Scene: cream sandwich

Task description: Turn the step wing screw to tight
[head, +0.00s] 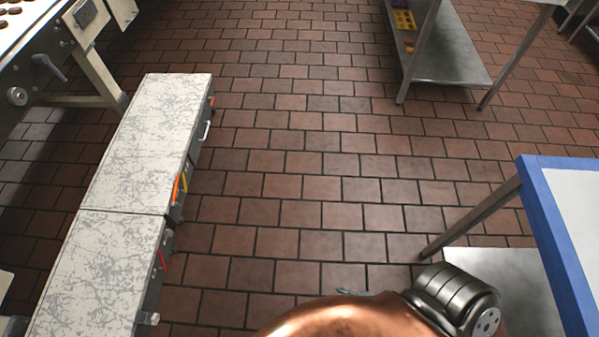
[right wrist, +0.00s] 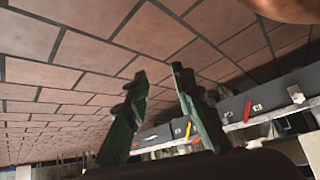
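The step (head: 150,130) is a long, low bench with a worn white-grey top at the left of the head view. Its side carries orange, yellow and red pieces and small metal fittings. A metal fitting (head: 148,318) sticks out near the bottom, and a similar one (right wrist: 295,94) shows in the right wrist view. I cannot tell which fitting is the wing screw, or how tight it is. My right gripper (right wrist: 159,72) has two green fingers apart with nothing between them, away from the step's side. In the head view it is mostly hidden behind my copper arm. My left gripper is out of view.
A conveyor machine (head: 65,60) stands at the upper left. A steel shelf table (head: 440,60) stands at the upper right. A blue-edged table (head: 540,215) is at the right, close to my arm. The brown tiled floor (head: 310,160) between is clear.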

